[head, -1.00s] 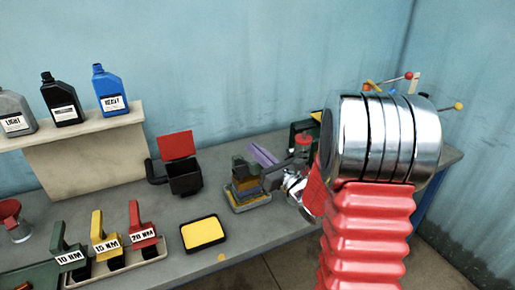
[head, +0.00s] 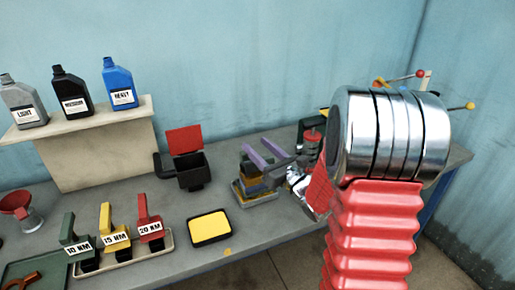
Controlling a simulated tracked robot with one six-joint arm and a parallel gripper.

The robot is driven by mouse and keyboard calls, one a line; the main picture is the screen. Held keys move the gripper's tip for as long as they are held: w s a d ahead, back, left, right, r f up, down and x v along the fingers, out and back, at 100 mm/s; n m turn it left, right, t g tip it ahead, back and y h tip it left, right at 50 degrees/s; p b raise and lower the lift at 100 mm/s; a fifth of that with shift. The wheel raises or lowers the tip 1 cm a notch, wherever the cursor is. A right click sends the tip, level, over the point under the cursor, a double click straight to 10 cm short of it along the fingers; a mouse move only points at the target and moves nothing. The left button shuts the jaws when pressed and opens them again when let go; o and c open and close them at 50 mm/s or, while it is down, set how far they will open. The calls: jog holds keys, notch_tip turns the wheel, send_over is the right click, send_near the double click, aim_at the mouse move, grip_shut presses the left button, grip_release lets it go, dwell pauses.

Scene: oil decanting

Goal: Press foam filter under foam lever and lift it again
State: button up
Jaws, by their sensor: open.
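A small press-like stand (head: 254,198) is on the bench right of centre, with a dark block and a yellow layer in it. I take the layered block (head: 253,184) to be the foam filter, but it is small and partly covered. Two purple bars (head: 257,158) show just above it; I cannot tell which belongs to the foam lever. My gripper (head: 273,164) reaches in from the right at the stand, open, its dark fingers at the height of the bars. Contact with the lever or block cannot be made out. My arm hides the area to the right.
A yellow pad in a black tray (head: 209,228) lies in front on the bench. A black bin with red lid (head: 187,165) stands behind left. Torque-labelled tools (head: 116,238) sit in a tray at left. Bottles (head: 118,84) stand on a shelf. The bench's front edge is close.

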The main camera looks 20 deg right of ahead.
jog(key=v, duration=1.3)
jog(key=shift+s, duration=0.25)
jog(key=shift+c, duration=0.2)
